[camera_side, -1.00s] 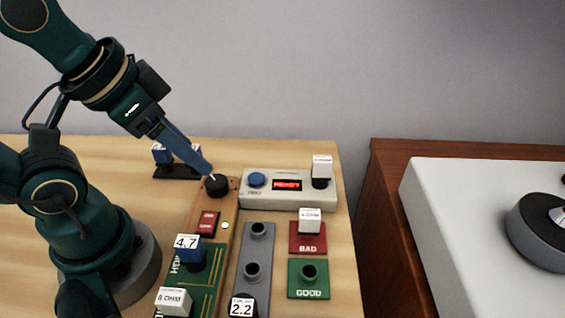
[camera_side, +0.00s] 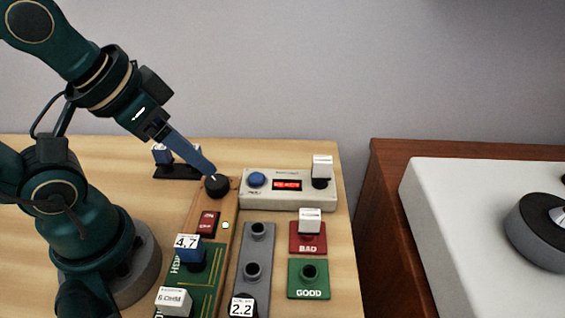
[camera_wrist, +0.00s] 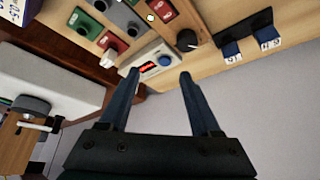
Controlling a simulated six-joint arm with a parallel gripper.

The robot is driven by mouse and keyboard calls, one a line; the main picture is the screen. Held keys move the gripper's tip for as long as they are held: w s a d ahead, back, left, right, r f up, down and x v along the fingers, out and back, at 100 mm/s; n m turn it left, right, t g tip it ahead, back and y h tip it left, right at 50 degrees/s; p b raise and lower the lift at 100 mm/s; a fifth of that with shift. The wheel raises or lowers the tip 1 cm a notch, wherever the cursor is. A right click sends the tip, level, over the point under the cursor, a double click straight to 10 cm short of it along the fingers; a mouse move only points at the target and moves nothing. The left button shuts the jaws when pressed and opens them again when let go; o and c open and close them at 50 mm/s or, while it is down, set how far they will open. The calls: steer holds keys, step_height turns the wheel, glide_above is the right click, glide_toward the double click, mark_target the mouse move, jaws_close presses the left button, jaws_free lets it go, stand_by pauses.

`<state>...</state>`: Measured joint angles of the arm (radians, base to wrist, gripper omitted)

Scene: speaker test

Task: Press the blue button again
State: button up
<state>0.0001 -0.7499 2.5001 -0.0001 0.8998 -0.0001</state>
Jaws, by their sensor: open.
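The blue button (camera_side: 257,179) is a round cap on the left end of a pale tester box (camera_side: 262,202). A red-lit display (camera_side: 287,185) sits to its right; its text is too small to read. My gripper (camera_side: 212,174) is left of the button, its tips above or beside a black knob (camera_side: 217,187) on a wooden strip. In the wrist view the two blue fingers (camera_wrist: 159,74) are spread with nothing held. The blue button (camera_wrist: 164,60) shows between and beyond them, apart from both. I cannot tell whether a fingertip touches the knob.
A white block (camera_side: 322,166) stands on the box's right end. A red BAD plate (camera_side: 317,245) holds another white block; the green GOOD plate (camera_side: 309,292) has an empty socket. A grey two-socket strip (camera_side: 254,262) and labelled blocks stand in front. Blue blocks (camera_side: 162,153) sit behind the gripper.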

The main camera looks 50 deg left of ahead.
jaws_close()
stand_by(1.6)
